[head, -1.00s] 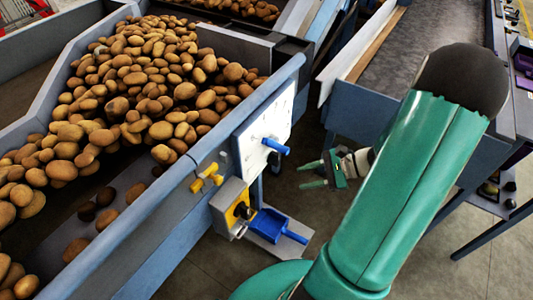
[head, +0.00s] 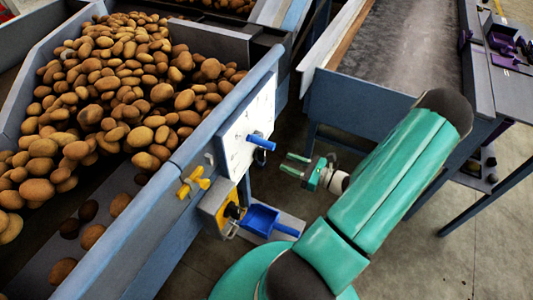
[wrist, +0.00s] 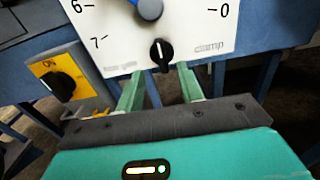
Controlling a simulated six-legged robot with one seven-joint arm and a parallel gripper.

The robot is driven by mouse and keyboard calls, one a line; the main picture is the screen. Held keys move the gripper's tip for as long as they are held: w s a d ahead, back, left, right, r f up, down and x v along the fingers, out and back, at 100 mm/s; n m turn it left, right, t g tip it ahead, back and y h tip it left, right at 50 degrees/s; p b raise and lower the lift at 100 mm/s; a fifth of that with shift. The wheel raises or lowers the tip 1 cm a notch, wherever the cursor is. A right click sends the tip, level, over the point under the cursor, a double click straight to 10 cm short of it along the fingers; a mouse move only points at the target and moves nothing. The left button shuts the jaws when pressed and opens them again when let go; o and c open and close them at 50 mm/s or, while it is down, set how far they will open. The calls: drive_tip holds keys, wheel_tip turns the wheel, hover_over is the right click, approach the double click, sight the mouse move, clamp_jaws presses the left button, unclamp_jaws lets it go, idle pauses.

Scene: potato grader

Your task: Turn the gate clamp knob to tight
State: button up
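A small black knob (wrist: 161,55) sits low on a white dial panel (wrist: 110,50), with its white pointer line up. Faint lettering to its right reads "clamp"; the lettering to its left is blurred. In the wrist view my gripper (wrist: 160,75) points at the panel, its two green fingers apart and empty, just below the knob and to either side of it. I cannot tell the remaining gap. In the head view my gripper (head: 291,164) is right of the white panel (head: 236,150), with clear space between.
A blue handle (head: 261,142) sticks out of the panel above the knob. The potato hopper lies left, a conveyor (head: 400,60) right.

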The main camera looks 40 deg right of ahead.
sight(260, 154)
drive_tip(key=x, duration=0.8)
drive_tip(key=shift+w, duration=0.2)
drive_tip(key=shift+a, duration=0.1)
drive_tip(key=shift+c, duration=0.5)
clamp_jaws()
